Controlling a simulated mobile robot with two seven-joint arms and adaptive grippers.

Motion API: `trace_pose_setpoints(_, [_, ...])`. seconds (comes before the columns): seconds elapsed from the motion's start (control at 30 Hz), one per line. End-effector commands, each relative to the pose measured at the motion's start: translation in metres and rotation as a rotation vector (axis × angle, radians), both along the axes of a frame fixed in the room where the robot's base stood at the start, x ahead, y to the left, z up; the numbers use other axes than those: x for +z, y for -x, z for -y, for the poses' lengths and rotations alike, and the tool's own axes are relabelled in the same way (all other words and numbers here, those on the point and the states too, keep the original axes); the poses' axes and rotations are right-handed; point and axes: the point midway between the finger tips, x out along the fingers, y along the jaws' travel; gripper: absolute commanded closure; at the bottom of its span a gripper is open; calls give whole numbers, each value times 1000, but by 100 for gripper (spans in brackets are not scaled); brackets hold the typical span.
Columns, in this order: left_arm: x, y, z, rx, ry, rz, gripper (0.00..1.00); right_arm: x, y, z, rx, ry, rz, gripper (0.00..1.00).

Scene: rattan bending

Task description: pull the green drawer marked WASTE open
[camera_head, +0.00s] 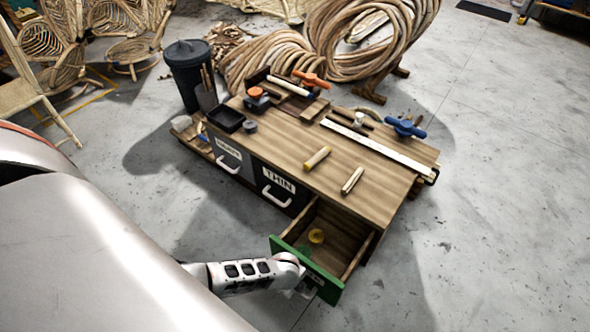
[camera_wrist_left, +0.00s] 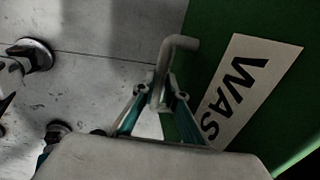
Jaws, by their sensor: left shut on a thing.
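In the left wrist view the green front (camera_wrist_left: 277,105) carries a white label, of which "WAS" can be read. My left gripper (camera_head: 298,290) is at the outer face of the drawer front. In the wrist view its fingers (camera_wrist_left: 161,96) are shut on the pale bent handle (camera_wrist_left: 181,43). Part of the handle is hidden by the fingers. My right gripper is not in view.
Another drawer marked THIN (camera_head: 279,186) and one further left with a label (camera_head: 228,153) are shut. Two short rattan pieces, a long straight bar (camera_head: 378,146) and clamps lie on the bench top (camera_head: 290,140). A dark bin (camera_head: 190,75) stands behind left. The floor right is clear.

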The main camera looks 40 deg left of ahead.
Motion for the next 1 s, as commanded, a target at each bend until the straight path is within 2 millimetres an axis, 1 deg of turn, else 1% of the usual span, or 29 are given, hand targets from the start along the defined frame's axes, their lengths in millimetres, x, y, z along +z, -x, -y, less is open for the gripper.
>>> trace_pose_setpoints(0.23, [-2, 2, 0, -1, -1, -4, 100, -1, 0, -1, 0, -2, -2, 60])
trace_pose_setpoints(0.27, [-2, 2, 0, -1, -1, -4, 80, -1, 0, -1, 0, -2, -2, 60])
trace_pose_setpoints(0.3, [-2, 2, 0, -1, -1, -4, 71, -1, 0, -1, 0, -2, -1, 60])
trace_pose_setpoints(0.73, [2, 1, 0, 1, 0, -1, 71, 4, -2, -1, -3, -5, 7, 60])
trace_pose_setpoints(0.87, [10, 2, 0, 1, 2, -1, 71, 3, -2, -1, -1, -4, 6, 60])
trace_pose_setpoints(1.0, [25, 5, 0, 0, 1, 0, 71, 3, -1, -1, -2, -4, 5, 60])
